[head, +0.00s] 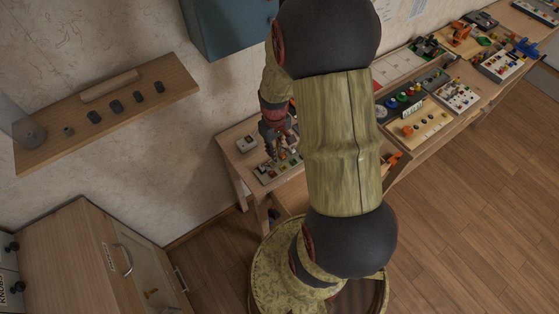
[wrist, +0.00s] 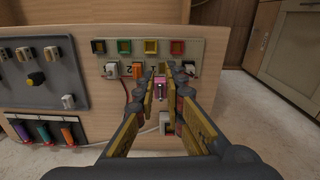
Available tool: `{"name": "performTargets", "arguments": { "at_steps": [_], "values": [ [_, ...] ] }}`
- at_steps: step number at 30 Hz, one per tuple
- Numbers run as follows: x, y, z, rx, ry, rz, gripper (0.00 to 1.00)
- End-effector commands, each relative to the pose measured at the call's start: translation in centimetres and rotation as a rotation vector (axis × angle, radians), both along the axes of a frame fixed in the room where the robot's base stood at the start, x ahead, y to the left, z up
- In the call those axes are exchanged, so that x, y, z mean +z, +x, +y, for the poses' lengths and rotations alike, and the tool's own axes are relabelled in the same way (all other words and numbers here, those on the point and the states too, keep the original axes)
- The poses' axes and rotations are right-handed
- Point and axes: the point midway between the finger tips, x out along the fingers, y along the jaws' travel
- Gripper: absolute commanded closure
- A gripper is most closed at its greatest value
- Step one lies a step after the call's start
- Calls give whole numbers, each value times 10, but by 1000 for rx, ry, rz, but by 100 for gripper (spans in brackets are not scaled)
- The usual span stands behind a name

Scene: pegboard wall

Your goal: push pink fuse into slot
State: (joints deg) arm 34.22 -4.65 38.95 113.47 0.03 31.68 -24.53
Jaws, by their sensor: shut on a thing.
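My gripper (wrist: 160,96) is shut on the small pink fuse (wrist: 157,82), which shows between the fingertips in the wrist view. The fuse is in front of a pale panel (wrist: 197,47) with a row of coloured squares and slots below them. The fingers and the fuse cover the panel behind, so I cannot tell whether the fuse touches its slot. In the head view my gripper (head: 284,150) is low over the panel (head: 268,178) on the small wooden table; the fuse is too small to make out there.
White pieces (wrist: 112,69) sit in the panel beside the fingers. A dark grey board (wrist: 42,75) with a yellow knob is at left, above a rack of purple, teal and orange pieces (wrist: 45,131). A white piece (wrist: 166,122) with a cable is below the fingers.

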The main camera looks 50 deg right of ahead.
Motion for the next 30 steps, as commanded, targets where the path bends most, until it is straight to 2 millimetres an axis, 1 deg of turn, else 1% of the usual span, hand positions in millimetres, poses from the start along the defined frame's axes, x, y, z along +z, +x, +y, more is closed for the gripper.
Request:
{"name": "performTargets", "arguments": {
  "at_steps": [3,8,14,24,30],
  "values": [
    [3,2,-2,-17,0,0,100],
    [-1,0,0,-36,6,8,100],
    [-14,0,0,-36,6,8,100],
    [-47,0,0,-36,6,8,100],
    [-53,0,0,-36,6,8,100]
  ]
}}
